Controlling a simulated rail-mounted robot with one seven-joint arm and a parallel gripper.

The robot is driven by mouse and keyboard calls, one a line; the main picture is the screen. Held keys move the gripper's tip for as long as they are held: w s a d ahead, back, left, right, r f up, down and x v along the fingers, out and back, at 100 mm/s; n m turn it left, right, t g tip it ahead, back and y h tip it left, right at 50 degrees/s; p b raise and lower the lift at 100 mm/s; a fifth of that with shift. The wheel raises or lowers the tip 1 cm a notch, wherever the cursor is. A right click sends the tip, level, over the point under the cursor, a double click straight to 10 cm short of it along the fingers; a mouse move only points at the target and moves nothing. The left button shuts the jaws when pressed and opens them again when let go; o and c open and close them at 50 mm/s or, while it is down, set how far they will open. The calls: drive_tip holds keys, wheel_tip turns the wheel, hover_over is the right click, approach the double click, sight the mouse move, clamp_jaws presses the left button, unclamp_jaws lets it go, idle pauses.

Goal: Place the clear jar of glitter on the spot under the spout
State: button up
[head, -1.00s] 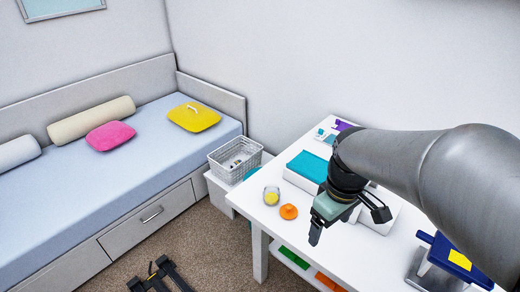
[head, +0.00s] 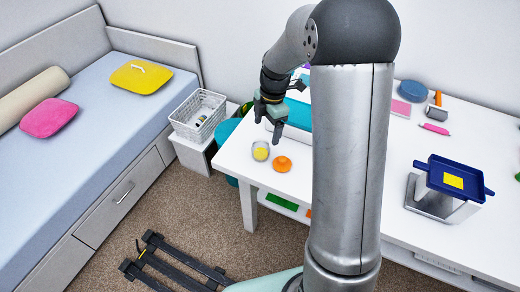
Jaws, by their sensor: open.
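A small clear jar with yellow contents (head: 261,151) stands upright on the white table (head: 235,165) near its left corner. My gripper (head: 268,128) is open and empty, pointing down just above and behind the jar, apart from it as far as I can tell. A dark blue tray with a yellow square (head: 453,181) stands on a grey and white stand (head: 428,203) at the right of the table; it may be the part with the spout. I cannot make out a spout or a marked spot under it.
An orange round thing (head: 282,164) sits right beside the jar. A teal-topped box (head: 298,114) lies behind, partly hidden by my arm. A white basket (head: 198,115) stands left of the table. My arm hides the table's middle.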

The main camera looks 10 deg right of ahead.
hover_over(261, 147)
drive_tip(key=s, duration=0.3)
drive_tip(key=f, duration=0.4)
drive_tip(key=shift+w+d+f, duration=0.1)
drive_tip(key=shift+w+d, duration=0.15)
drive_tip(key=shift+d, duration=0.05)
drive_tip(key=f, duration=0.2)
drive_tip(key=a+f+p, duration=0.1)
drive_tip(key=f, duration=0.1)
drive_tip(key=shift+w+a+p, duration=0.1)
drive_tip(key=shift+p, duration=0.2)
drive_tip(key=shift+f, duration=0.55)
drive_tip(key=c, duration=1.2)
drive_tip(key=shift+o, duration=0.2)
